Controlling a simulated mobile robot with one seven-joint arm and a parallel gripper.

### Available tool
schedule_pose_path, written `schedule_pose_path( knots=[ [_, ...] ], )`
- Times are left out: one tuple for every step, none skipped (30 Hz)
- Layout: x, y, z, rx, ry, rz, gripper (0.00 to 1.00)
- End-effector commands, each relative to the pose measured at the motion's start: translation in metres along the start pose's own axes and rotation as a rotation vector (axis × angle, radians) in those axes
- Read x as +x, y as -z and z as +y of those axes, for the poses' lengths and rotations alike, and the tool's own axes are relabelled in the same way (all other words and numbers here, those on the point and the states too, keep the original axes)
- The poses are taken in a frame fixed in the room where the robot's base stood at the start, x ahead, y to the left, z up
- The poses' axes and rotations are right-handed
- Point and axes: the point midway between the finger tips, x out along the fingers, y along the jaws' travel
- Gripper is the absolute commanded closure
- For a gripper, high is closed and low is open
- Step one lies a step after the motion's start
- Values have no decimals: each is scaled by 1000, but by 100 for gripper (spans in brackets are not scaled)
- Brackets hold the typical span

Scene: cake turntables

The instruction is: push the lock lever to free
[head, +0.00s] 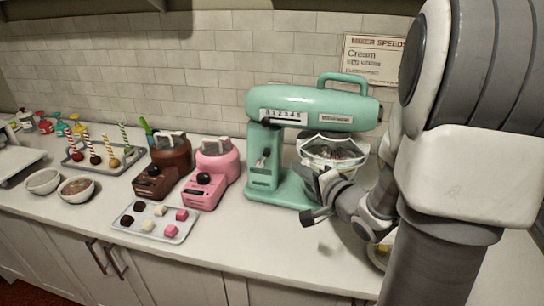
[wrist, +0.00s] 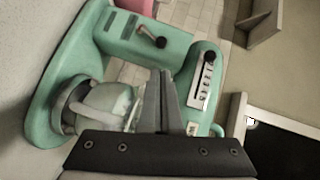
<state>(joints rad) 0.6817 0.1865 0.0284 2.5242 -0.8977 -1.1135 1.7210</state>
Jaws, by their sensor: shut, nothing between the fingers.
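The mint-green stand mixer (head: 318,107) stands on the counter near the middle of the head view. A small dark lever (head: 265,158) sits on its column. A numbered speed scale (wrist: 202,78) with a black knob is on the mixer head. My gripper (head: 312,197) is in front of the mixer, by the bowl. Its fingers (wrist: 162,92) are together, empty, and apart from the lever; they hide part of the bowl and head.
A glass mixing bowl (head: 333,150) sits under the mixer head. Pink (head: 211,172) and brown (head: 163,167) machines stand to the left, with a tray of small cubes (head: 157,235) in front. Farther left are bowls and a treat tray. Counter between cube tray and mixer is clear.

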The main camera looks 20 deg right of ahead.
Motion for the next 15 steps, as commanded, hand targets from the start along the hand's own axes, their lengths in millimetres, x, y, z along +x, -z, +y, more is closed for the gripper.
schedule_pose_path(
  knots=[
    [0, 0, 2, 11, 6, -2, 100],
    [-1, 0, 1, 15, 9, -2, 100],
    [-1, 0, 1, 19, 12, -3, 100],
    [-1, 0, 0, 19, 13, -4, 100],
    [-1, 0, 0, 20, 14, -4, 100],
    [-1, 0, 0, 19, 14, -4, 100],
    [-1, 0, 0, 19, 13, -4, 100],
    [-1, 0, 0, 18, 13, -4, 100],
    [-1, 0, 0, 18, 13, -3, 100],
    [-1, 0, 0, 18, 13, -3, 100],
    [-1, 0, 0, 18, 13, -3, 100],
    [0, 0, 0, 17, 12, -3, 100],
    [1, 0, 0, 17, 12, -4, 100],
    [2, 0, 0, 17, 12, -4, 100],
    [5, 0, 0, 16, 12, -4, 100]
  ],
)
